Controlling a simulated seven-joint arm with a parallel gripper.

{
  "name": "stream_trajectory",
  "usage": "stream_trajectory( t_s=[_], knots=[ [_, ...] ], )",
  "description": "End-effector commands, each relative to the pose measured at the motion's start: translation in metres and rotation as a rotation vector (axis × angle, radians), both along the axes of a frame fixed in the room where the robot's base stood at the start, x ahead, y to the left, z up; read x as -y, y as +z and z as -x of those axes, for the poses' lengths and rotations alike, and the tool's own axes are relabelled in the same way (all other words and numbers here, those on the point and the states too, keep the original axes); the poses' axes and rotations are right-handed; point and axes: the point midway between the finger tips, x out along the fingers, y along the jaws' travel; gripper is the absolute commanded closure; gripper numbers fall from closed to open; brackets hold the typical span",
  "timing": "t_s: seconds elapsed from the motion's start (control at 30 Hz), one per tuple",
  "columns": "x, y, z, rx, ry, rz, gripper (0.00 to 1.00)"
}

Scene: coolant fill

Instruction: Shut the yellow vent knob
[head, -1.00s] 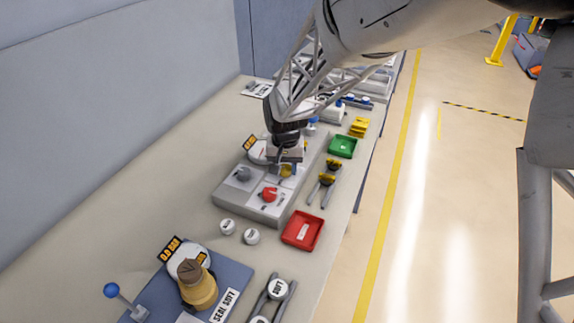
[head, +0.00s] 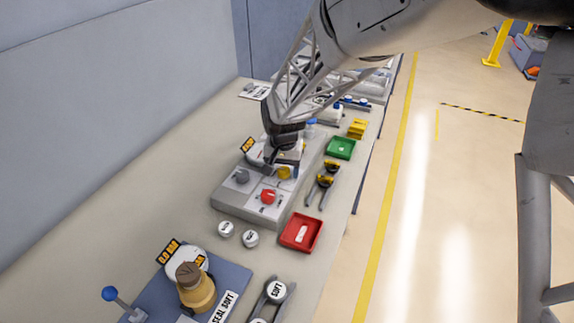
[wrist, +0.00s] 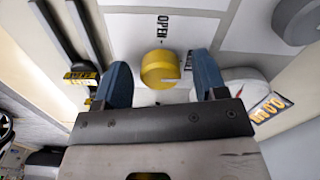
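The yellow vent knob (head: 284,172) is on the right far part of a grey panel (head: 247,209) on the bench. In the wrist view the round yellow knob (wrist: 160,69) sits between my two blue fingers, beside a printed OPEN label (wrist: 163,27). My gripper (wrist: 160,80) is open, with a gap on each side of the knob. In the head view my gripper (head: 283,163) is just above and behind the knob. Whether the fingers reach down around it cannot be told.
A red knob (head: 268,196) and a grey knob (head: 243,176) share the panel. A gauge (wrist: 243,83) reading 0.0 is close to one finger. Yellow-black-handled tools (head: 325,181), a green tray (head: 341,148) and a red tray (head: 300,233) lie to the right.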

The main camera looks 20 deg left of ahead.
Motion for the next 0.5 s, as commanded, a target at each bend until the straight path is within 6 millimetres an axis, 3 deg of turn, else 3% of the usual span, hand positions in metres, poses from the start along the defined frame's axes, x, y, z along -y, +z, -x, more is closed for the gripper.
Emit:
stream_trajectory(
  t_s=[0.27,0.5],
  knots=[
    [0.0,0.001,0.0,0.001,0.0,0.0,0.35],
    [-0.001,0.016,-0.001,0.002,0.0,-0.001,0.35]
  ],
)
